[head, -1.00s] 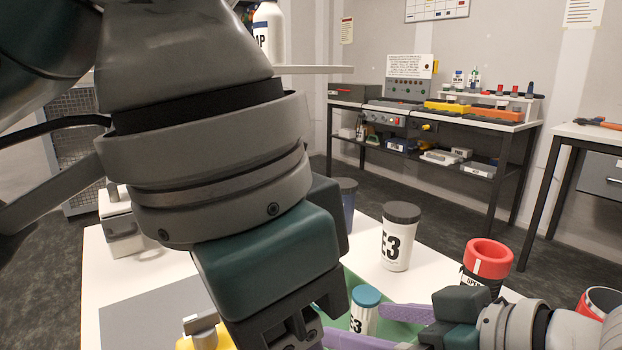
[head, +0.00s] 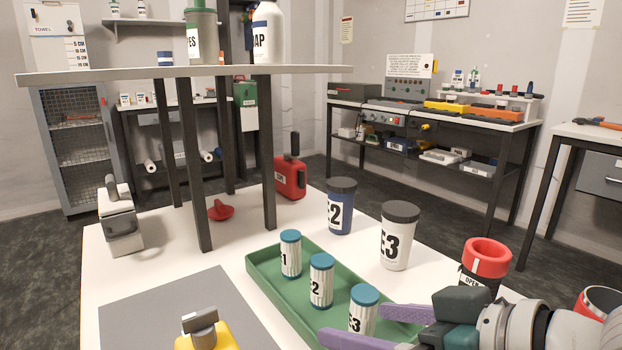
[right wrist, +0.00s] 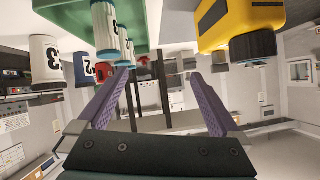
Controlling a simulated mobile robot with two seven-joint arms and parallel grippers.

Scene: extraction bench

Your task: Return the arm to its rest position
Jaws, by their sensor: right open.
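My right gripper (head: 352,323) comes in from the right in the head view, over the near end of the green tray (head: 262,277). Its purple fingers are spread, with nothing seen held, and its fingertips are close to the vial marked 3 (head: 362,312). In the right wrist view, the open fingers (right wrist: 160,77) have an empty gap between them. The vials marked 1 (head: 291,255) and 2 (head: 321,281) stand upright in the tray. My left arm and gripper are not in view.
A blue E2 jar (head: 341,208) and white E3 jar (head: 397,238) stand behind the tray. A red-topped container (head: 486,258) is near my right arm. A raised shelf (head: 120,74) on dark legs spans the left. A yellow object (head: 212,338) is at the front.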

